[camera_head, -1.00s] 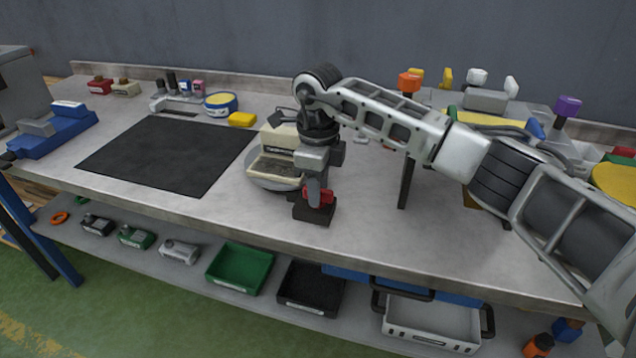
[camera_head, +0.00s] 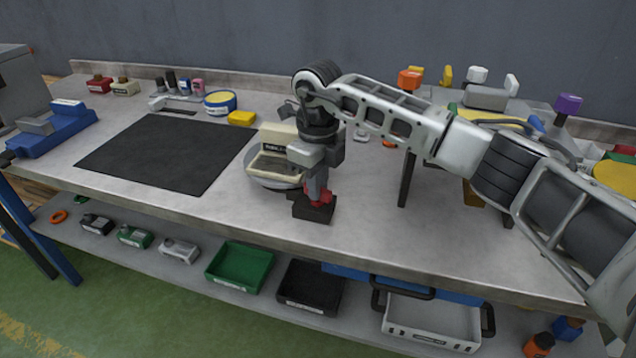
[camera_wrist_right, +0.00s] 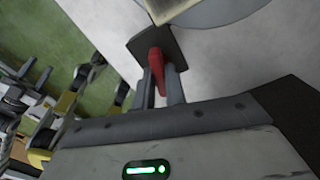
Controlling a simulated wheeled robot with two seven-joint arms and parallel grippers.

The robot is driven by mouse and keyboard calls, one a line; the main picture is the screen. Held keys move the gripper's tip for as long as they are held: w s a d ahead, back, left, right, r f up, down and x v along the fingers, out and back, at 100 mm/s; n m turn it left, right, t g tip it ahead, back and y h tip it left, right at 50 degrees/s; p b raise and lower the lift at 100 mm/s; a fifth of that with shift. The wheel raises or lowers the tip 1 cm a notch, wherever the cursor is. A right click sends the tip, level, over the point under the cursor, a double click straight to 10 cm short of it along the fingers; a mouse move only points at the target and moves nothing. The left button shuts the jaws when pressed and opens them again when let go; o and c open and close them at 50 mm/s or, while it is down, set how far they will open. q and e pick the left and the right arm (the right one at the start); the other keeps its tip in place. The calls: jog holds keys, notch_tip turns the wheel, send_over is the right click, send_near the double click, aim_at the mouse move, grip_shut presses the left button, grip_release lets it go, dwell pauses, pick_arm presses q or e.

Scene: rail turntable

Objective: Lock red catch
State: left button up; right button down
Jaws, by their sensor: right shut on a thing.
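The red catch (camera_head: 326,196) sits on a dark block (camera_head: 314,209) near the front edge of the bench, beside a round turntable (camera_head: 262,178) bearing a cream box-like fixture (camera_head: 272,153). My right gripper (camera_head: 318,190) points down over the block and is shut on the red catch. In the right wrist view the red catch (camera_wrist_right: 156,66) stands between the two fingers (camera_wrist_right: 160,88), against the dark block (camera_wrist_right: 150,41). The gripper hides part of the catch and the fixture's right side. My left gripper is not in view.
A black mat (camera_head: 165,155) lies flat left of the turntable. A yellow block (camera_head: 241,118) and a blue-yellow round tin (camera_head: 220,103) stand behind. Several coloured posts stand at the back right. A lower shelf holds a green bin (camera_head: 240,266) and a black bin (camera_head: 311,288).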

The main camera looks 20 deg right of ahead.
jog(key=m, duration=0.7)
jog(key=shift+r, duration=0.1)
jog(key=m, duration=0.6)
jog(key=shift+w+m, duration=0.1)
jog(key=shift+m, duration=0.2)
jog(key=shift+r, duration=0.1)
jog(key=c, duration=1.4)
grip_release()
jog(key=shift+c, duration=0.2)
notch_tip(320, 180, up, 16)
jog(key=b, duration=0.1)
jog(key=shift+b, duration=0.4)
